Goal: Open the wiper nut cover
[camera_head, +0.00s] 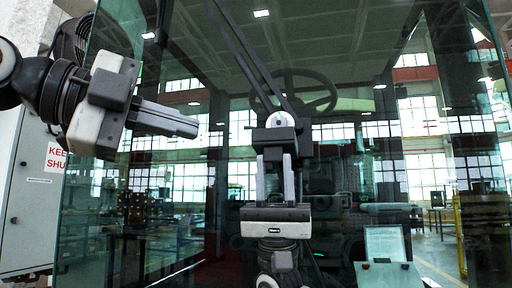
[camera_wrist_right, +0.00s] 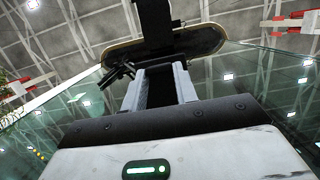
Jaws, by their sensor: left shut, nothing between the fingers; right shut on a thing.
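The wiper's two thin dark arms (camera_head: 243,55) run down the glass to a dark pivot block (camera_head: 275,136) with a pale round part (camera_head: 281,118) on top. My right gripper (camera_head: 276,160) points up from below, its fingers just under the block. It is shut on a dark piece, apparently the wiper nut cover (camera_wrist_right: 157,88), which shows between the fingers in the right wrist view. Its outline is mostly hidden, so I cannot tell how far it is open. My left gripper (camera_head: 190,125) is shut and empty, left of the pivot and apart from it.
The large cab windscreen (camera_head: 360,75) stands behind the wiper, with a steering wheel (camera_head: 318,106) seen through it. A grey cabinet (camera_head: 28,215) with a red-lettered sign is at the left. A small framed panel (camera_head: 384,243) is at lower right.

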